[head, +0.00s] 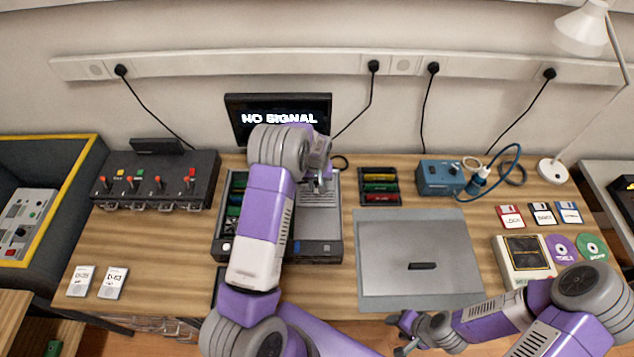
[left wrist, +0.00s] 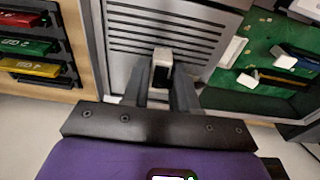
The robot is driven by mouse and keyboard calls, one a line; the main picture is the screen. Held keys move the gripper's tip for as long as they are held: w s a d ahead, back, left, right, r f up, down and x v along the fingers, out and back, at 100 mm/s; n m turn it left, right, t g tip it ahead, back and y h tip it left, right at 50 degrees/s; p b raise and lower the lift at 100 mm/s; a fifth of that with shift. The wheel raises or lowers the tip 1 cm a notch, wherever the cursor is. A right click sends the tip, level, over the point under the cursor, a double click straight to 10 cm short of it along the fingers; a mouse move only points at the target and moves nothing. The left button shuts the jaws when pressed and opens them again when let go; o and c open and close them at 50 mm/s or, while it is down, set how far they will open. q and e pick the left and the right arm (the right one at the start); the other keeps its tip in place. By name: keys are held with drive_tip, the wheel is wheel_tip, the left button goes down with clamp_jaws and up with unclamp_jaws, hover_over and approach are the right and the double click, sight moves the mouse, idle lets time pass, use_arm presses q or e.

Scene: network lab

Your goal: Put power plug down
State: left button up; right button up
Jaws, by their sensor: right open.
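A blue plug (head: 474,186) with a pale front lies at the right of the blue box, its blue cable looping up beside it; whether it touches the box I cannot tell. My left gripper (head: 318,186) is over the grey slotted case (head: 319,217). In the left wrist view its two dark fingers (left wrist: 163,88) close in on both sides of a small pale-topped block with a black face (left wrist: 161,66); I cannot tell what that block belongs to. My right gripper (head: 402,334) is open and empty at the table's front edge, well away from the plug.
The blue box (head: 440,178) stands behind a grey mat (head: 460,280) with a dark bar. Floppy disks (head: 543,214), discs (head: 591,247) and a beige device (head: 523,262) fill the right side. A switch panel (head: 157,182) stands at left.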

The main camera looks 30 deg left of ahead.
use_arm(q)
drive_tip(key=shift+o, duration=1.2)
drive_tip(key=shift+r, duration=0.1)
drive_tip(key=shift+r+p, duration=0.65)
drive_tip(key=shift+p, duration=0.1)
wheel_tip(320, 180, up, 12)
drive_tip(key=s, duration=0.1)
drive_tip(key=shift+d+f, duration=0.15)
drive_tip(key=shift+d, duration=0.15)
